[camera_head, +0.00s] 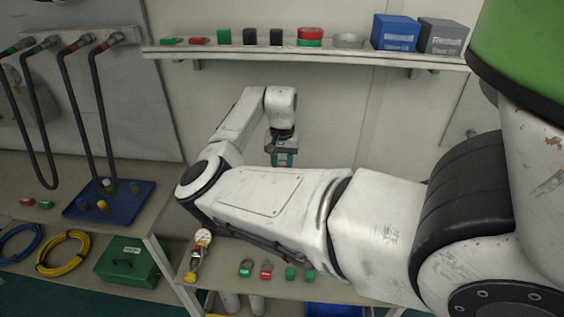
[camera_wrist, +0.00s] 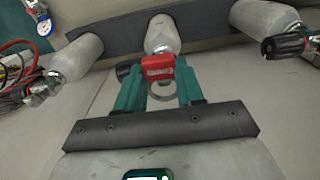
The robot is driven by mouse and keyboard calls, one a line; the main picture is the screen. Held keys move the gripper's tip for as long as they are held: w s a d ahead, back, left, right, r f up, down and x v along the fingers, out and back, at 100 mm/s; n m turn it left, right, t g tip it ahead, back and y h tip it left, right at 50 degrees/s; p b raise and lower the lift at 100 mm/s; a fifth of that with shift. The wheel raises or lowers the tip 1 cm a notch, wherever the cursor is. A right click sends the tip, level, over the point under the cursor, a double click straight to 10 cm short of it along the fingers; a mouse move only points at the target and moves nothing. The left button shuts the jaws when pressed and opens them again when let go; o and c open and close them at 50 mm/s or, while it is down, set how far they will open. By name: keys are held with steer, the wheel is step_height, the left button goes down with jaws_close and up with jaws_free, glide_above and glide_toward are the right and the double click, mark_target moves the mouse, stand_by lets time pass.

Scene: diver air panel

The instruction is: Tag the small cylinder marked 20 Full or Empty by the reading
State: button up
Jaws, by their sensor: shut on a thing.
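My gripper (camera_head: 283,158) is in front of the wall, below the shelf. In the wrist view its teal fingers are shut on a red tag (camera_wrist: 158,66) with a pale ring below it. The tag's lettering is too small to read. Straight beyond the tag is a small grey cylinder (camera_wrist: 162,33), its valve end towards me and partly hidden by the tag. I cannot tell whether the tag touches it. Other grey cylinders lie at the left (camera_wrist: 77,57) and right (camera_wrist: 262,16). No number 20 is legible. A dial gauge (camera_head: 203,237) is on the bench; its reading is illegible.
Red tag (camera_head: 266,270) and green tag (camera_head: 245,268) pieces lie on the bench (camera_head: 222,280). The shelf (camera_head: 350,57) holds small items and a blue box (camera_head: 395,33). Hoses (camera_head: 75,100) hang left, above a blue tray (camera_head: 125,205). My arm hides much of the bench.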

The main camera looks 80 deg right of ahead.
steer(key=shift+f, duration=2.05)
stand_by(2.4)
steer(key=o, duration=1.1)
step_height(320, 180, up, 11)
steer(key=shift+f+b, duration=0.1)
steer(key=shift+b, duration=1)
